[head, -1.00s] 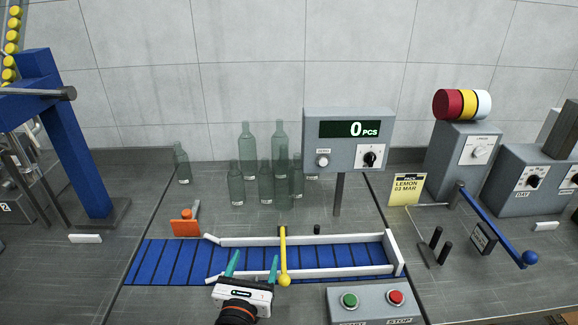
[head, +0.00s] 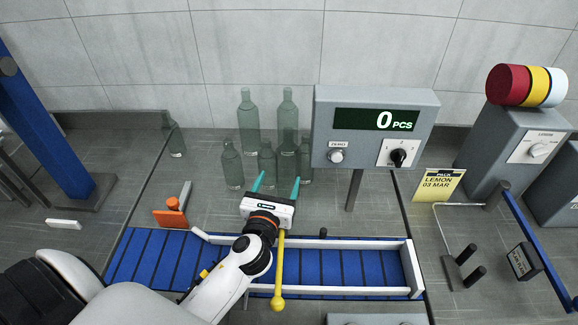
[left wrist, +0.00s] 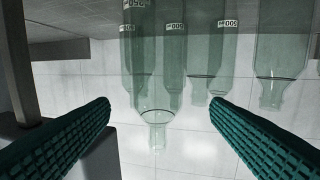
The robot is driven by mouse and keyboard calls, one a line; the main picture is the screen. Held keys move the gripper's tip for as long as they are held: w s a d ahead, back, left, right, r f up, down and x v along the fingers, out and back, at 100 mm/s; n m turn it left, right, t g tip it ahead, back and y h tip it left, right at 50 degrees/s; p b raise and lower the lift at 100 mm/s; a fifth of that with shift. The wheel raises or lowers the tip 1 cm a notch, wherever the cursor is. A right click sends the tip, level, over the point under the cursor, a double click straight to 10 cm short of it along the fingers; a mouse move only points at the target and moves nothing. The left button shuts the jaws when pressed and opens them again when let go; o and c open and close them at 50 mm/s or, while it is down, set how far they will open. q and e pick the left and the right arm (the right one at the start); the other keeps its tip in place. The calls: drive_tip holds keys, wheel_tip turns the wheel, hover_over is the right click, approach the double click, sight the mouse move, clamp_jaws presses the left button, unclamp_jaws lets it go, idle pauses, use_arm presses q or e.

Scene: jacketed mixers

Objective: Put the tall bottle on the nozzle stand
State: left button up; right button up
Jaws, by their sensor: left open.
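Two tall clear green bottles, one on the left (head: 249,118) and one on the right (head: 288,112), stand at the back of the counter near the wall. Shorter green bottles (head: 232,167) stand in front of them. My left gripper (head: 276,184) is open and empty, its teal fingers pointing at the bottle group from the front. In the left wrist view, bottles show upside down beyond the open fingers (left wrist: 160,103), and one bottle neck (left wrist: 156,133) appears between them. Nothing touches the fingers. I cannot make out a nozzle stand. My right gripper is not in view.
A blue conveyor (head: 335,268) with white rails (head: 335,243) lies under my left arm, with a yellow lever (head: 279,270) across it. The counter display (head: 375,130) stands right of the bottles. An orange block (head: 170,218) and a tilted bottle (head: 174,138) are at left.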

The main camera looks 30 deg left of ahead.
sight(285, 167)
use_arm(q)
drive_tip(key=x, duration=0.3)
drive_tip(key=p+x, duration=0.1)
drive_tip(key=x, duration=0.3)
drive_tip(key=shift+w+d, duration=0.15)
drive_tip(key=shift+w, duration=0.05)
drive_tip(key=shift+w+f, duration=0.1)
drive_tip(key=shift+w, duration=0.25)
drive_tip(key=shift+s, duration=0.1)
drive_tip(key=c, duration=1.1)
